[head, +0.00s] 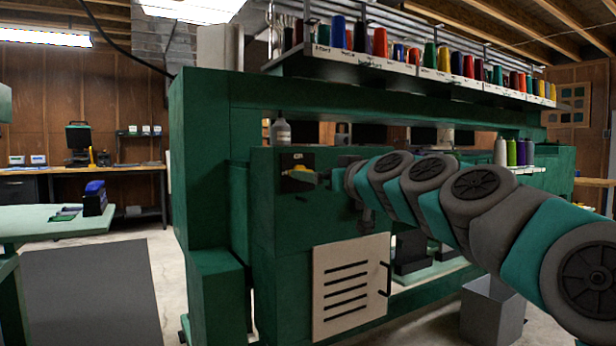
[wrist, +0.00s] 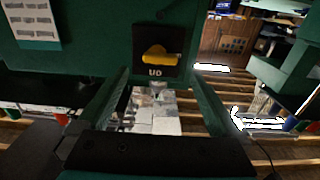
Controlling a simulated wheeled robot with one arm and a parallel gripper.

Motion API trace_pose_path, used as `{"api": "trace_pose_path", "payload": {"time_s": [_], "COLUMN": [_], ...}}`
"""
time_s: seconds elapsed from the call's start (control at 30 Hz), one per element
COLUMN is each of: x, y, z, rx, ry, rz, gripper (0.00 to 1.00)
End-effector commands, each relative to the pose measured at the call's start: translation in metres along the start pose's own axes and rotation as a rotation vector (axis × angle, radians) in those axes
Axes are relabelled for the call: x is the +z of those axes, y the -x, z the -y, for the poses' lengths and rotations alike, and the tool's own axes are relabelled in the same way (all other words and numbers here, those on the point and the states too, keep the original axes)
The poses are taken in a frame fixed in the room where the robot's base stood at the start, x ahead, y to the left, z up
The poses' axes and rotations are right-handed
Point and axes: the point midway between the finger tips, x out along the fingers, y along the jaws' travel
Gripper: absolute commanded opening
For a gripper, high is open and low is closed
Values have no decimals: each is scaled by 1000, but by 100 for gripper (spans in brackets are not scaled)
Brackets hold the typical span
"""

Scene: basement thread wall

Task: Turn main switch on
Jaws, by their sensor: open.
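The main switch is a black plate with a yellow handle (head: 301,175) on the green machine's front, left of my arm in the head view. In the wrist view the yellow handle (wrist: 155,56) lies roughly level across the black plate (wrist: 143,34), with pale lettering below it. My gripper (wrist: 161,74) is open, its two fingers apart on either side below the plate, with nothing between them. The handle appears ahead of the gap, apart from the fingers. In the head view my gripper (head: 330,179) is just right of the switch, its fingers hard to make out.
The green machine (head: 210,130) fills the middle. A pale slotted panel (head: 350,284) with a dark handle is below the switch. A white bottle (head: 281,131) stands above it. Thread spools line a shelf (head: 400,70). A grey bin (head: 492,312) stands at lower right.

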Motion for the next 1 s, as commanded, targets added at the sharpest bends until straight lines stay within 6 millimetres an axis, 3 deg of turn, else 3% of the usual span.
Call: {"api": "trace_pose_path", "payload": {"time_s": [0.2,0.47,0.9,1.0], "x": [2,1,1,1], "y": [-31,-56,-62,-62], "z": [0,0,1,0], "rx": [0,-1,-2,-2], "ry": [0,1,0,0], "rz": [4,2,2,2], "gripper": [100,100,100,89]}}
